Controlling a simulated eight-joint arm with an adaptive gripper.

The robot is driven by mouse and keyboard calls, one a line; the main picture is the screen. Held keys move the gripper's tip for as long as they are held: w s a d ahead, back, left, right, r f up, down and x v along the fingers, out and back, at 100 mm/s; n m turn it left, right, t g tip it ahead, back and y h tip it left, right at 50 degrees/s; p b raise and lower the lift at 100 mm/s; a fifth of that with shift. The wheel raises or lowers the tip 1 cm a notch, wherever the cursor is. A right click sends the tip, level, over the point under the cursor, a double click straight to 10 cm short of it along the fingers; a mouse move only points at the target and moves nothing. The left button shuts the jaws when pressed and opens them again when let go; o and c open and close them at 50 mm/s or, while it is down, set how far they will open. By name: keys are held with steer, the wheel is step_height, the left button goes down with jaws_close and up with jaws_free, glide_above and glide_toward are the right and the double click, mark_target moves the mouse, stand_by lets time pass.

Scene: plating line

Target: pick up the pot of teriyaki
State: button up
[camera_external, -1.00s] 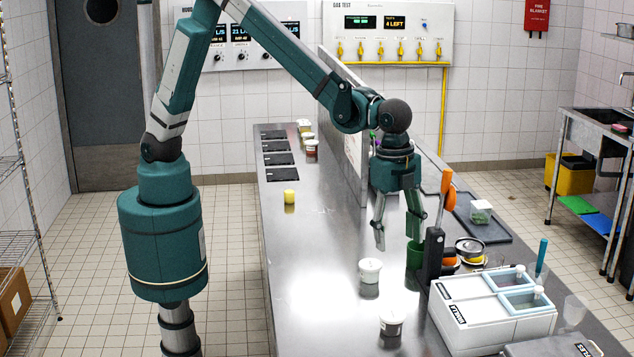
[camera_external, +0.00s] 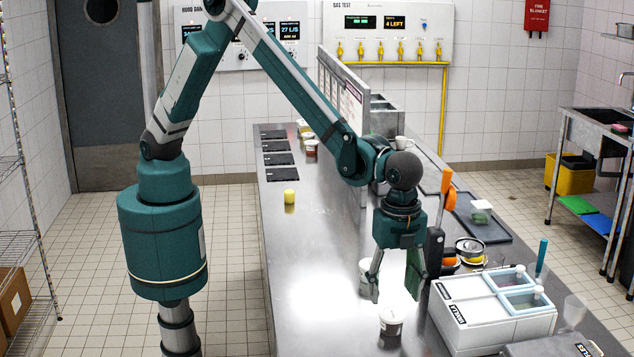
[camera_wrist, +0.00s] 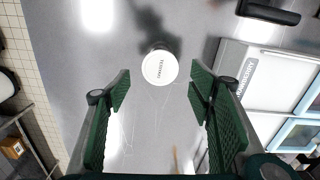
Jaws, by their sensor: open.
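A white lidded pot (camera_external: 391,320) stands upright on the steel counter near the white box. The wrist view seems to show this same pot (camera_wrist: 160,68) from above. The small dark print on its lid seems to read teriyaki. My gripper (camera_external: 393,296) is open and empty, pointing down above the counter, just above and behind this pot in the external view. In the wrist view the pot lies ahead, between the lines of the green fingers, untouched. A second white pot (camera_external: 364,267) is partly hidden behind my left finger, so its label cannot be read.
The white box with blue wells (camera_external: 490,310) stands right of my gripper. A dark holder with an orange-handled tool (camera_external: 448,190) is just behind it. A yellow cylinder (camera_external: 289,197) and smaller pots (camera_external: 311,148) stand farther back. The counter left of the pot is clear.

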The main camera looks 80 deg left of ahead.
mark_target(393, 313)
steer(key=shift+f, duration=1.25)
steer(key=shift+d+f+p, duration=0.15)
steer(key=shift+f+p, duration=0.2)
steer(key=shift+f, duration=2.3)
steer(key=c, duration=0.9)
